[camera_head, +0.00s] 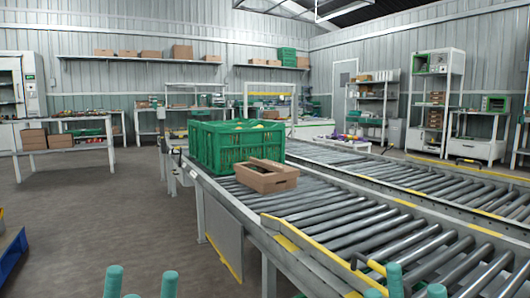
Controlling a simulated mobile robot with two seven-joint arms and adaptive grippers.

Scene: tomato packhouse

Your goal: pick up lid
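I cannot make out a separate lid. A brown cardboard carton (267,178) sits on the near roller conveyor, with a raised cardboard piece along its top; whether this piece is a lid is unclear. A green slatted crate (222,152) stands just behind it, with something yellowish showing at its rim. My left gripper (141,282) shows only as teal fingertips at the bottom left, spread apart and empty. My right gripper (416,285) shows as teal fingertips at the bottom right, apart with nothing seen between them. Both are well short of the carton.
The near roller conveyor (330,212) has a yellow-edged rail (310,246). A small black and yellow object (368,264) lies near my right gripper. A second conveyor (440,187) runs behind. A blue pallet-like edge (12,254) is at far left. Floor left of the conveyor is clear.

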